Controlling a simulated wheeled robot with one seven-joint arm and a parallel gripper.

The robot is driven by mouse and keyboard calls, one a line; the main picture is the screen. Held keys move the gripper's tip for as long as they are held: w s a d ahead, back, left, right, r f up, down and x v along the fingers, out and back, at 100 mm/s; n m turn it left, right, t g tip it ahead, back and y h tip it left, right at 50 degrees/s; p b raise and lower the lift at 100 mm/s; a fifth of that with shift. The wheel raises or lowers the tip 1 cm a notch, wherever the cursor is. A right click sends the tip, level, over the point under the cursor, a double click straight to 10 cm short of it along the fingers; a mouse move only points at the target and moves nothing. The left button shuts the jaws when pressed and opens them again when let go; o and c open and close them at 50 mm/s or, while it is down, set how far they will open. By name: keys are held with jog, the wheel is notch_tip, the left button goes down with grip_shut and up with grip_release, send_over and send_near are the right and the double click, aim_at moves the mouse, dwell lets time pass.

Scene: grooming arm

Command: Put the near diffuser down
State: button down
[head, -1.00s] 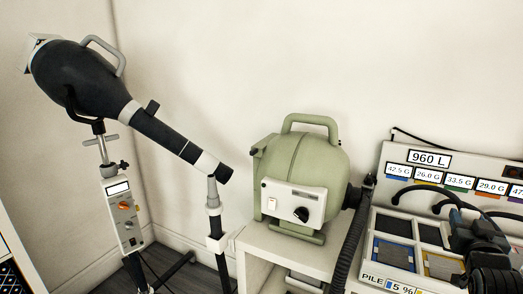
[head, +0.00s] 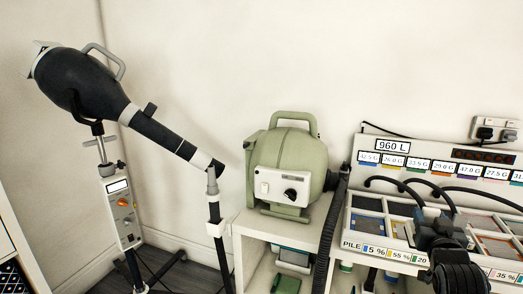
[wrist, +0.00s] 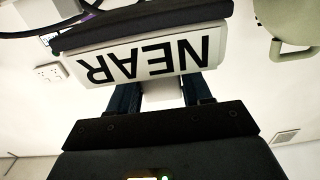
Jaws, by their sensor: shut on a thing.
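In the wrist view my gripper (wrist: 163,90) is shut on the near diffuser (wrist: 140,62). The diffuser has a white face with NEAR in black letters, upside down in this view, and a dark slab-like body (wrist: 140,25) beyond it. The two dark fingers are on either side of a pale part below the label. In the head view a dark assembly (head: 437,235) stands over the front of the panel at the right; I cannot tell the diffuser apart there, nor its clearance from anything.
A sloped white panel (head: 392,147) has labelled bays and black cables. A green blower (head: 288,165) stands on a white shelf unit (head: 250,229), with a black hose (head: 330,225) beside it. A dark dryer (head: 75,80) on a stand is at the left. A wall socket (head: 495,129) is behind.

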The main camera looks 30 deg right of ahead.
jog(key=w+a+f+n+t+y, duration=0.2)
jog(key=w+a+f+y, duration=0.15)
jog(key=a+f, duration=0.4)
jog(key=w+a+f+n+t+y, duration=0.2)
jog(key=w+a+f, duration=0.25)
jog(key=a, duration=0.65)
jog(key=s+a+f+n+t+y, duration=0.1)
jog(key=a+f+y, duration=0.3)
jog(key=a, duration=0.8)
jog(key=s+a+f+n+t+y, duration=0.1)
jog(key=a+f+n+y, duration=0.3)
jog(key=a+f, duration=0.4)
jog(key=s+a, duration=0.1)
jog(key=a, duration=0.3)
jog(key=shift+s+n, duration=0.3)
jog(key=shift+s, duration=0.05)
jog(key=shift+d+r, duration=0.1)
